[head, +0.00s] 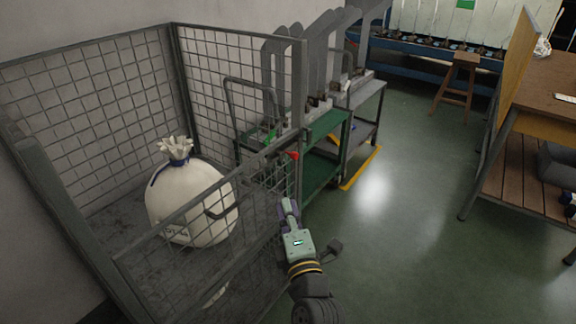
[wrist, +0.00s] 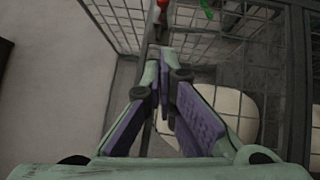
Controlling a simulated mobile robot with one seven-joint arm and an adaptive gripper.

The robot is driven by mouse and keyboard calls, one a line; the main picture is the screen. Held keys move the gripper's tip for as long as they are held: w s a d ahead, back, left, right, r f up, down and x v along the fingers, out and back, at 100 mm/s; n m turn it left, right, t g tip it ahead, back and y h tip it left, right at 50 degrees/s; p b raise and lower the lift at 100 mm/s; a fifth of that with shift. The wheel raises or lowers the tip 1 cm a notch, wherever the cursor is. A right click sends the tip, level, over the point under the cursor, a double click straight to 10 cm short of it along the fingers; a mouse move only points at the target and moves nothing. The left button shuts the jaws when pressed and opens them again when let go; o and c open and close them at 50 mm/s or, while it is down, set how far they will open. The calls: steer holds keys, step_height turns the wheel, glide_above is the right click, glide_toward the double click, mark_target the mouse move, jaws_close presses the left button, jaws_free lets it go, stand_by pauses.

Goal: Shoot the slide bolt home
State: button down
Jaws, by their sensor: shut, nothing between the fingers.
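A small red part (head: 294,155), apparently the slide bolt's knob, sits near the top of the mesh cage's front panel (head: 262,172), by the corner post (head: 300,95). In the wrist view the red part (wrist: 162,4) is cut by the top edge, beyond my fingertips. The bolt's rod and its socket are too small to make out. My gripper (head: 287,203) is outside the cage, below the red part and apart from it. In the wrist view my gripper (wrist: 166,62) has its purple-padded fingers shut and empty.
A tied white sack (head: 195,205) stands inside the cage. A green cart (head: 322,128) and a grey cart (head: 362,105) stand behind it. A wooden workbench (head: 540,75) and a stool (head: 459,80) are at the right. The green floor (head: 400,220) between is clear.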

steer(key=b, duration=0.4)
glide_toward(283, 154)
steer(key=a, duration=0.1)
steer(key=w+a, duration=0.1)
steer(key=a, duration=0.1)
steer(key=shift+w+a+r, duration=0.15)
steer(key=shift+w+r, duration=0.05)
steer(key=shift+w, duration=0.05)
steer(key=shift+w+d+r+p, duration=0.15)
steer(key=shift+w+d+p, duration=0.3)
steer(key=shift+w+d, duration=0.7)
steer(key=shift+w, duration=0.4)
steer(key=shift+w, duration=0.1)
